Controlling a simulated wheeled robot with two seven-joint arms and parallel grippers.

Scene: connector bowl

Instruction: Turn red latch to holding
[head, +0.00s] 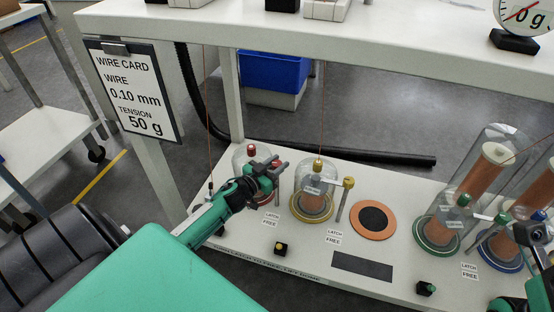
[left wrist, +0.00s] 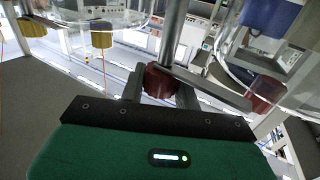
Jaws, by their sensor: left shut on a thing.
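The red latch is a thin upright post with a red knob (left wrist: 158,82), beside the red station's clear dome (head: 240,158). My left gripper (head: 276,168) is shut on this knob; in the left wrist view its two fingers sit on either side of it. A grey bar (left wrist: 210,88) runs from the post toward a second red part (left wrist: 263,96). The dome's red top knob (head: 252,149) shows just behind the gripper. My gripper and forearm hide much of the red station. A label (head: 270,218) in front reads LATCH FREE. My right gripper (head: 537,238) is partly in view at the right edge.
The yellow station (head: 312,206) and its yellow latch (head: 346,190) stand close to the right. Farther right are an orange ring (head: 373,219) and a green station (head: 437,234). A thin wire (head: 208,120) rises near the left gripper. A shelf (head: 330,50) spans above.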

